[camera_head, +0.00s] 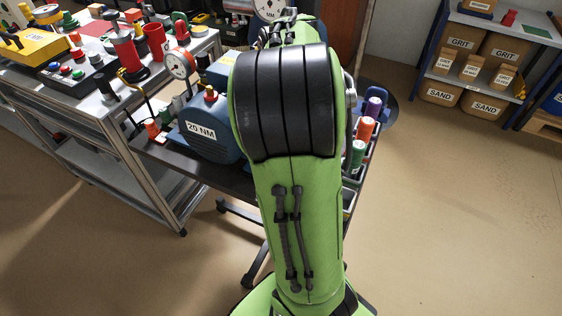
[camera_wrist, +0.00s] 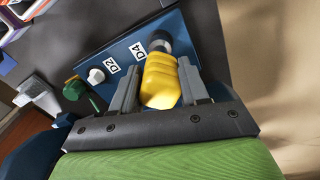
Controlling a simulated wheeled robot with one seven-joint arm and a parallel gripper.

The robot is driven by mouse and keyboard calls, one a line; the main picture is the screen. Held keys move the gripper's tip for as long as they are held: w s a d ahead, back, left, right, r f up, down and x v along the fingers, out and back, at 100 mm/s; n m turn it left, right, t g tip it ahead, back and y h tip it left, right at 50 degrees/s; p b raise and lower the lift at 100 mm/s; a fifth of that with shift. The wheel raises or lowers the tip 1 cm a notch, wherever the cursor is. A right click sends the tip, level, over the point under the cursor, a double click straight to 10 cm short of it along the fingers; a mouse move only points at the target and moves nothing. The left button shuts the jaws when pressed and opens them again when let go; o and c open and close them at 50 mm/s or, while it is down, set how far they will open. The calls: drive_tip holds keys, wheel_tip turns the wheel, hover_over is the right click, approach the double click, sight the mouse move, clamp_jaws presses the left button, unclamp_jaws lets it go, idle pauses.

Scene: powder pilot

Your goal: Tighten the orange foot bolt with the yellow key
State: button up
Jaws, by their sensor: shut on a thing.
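The yellow key (camera_wrist: 161,82) sits between my gripper's two grey fingers in the wrist view, with its ribbed yellow handle nearest me. My gripper (camera_wrist: 160,66) is shut on this handle. The key's far end meets a dark grey round part (camera_wrist: 158,42) on a blue plate; I cannot tell whether that is the key's own shank or a holder. In the head view my arm hides the gripper and the key. An orange piece (camera_head: 152,129) stands at the left foot of the blue 20 NM unit (camera_head: 208,128); it may be the orange foot bolt.
The blue plate (camera_wrist: 120,50) carries labels D2 and D4, with a white knob (camera_wrist: 96,76) beside D2. A green knob (camera_wrist: 74,90) is to its left. A crowded bench (camera_head: 130,110) stands left; a box shelf (camera_head: 470,75) stands right. Floor at right is clear.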

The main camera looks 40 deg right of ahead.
drive_tip(key=o, duration=1.3)
drive_tip(key=shift+o, duration=0.2)
wheel_tip(320, 180, up, 16)
drive_tip(key=p, duration=0.9)
drive_tip(key=shift+f, duration=0.15)
drive_tip(key=shift+a, duration=0.1)
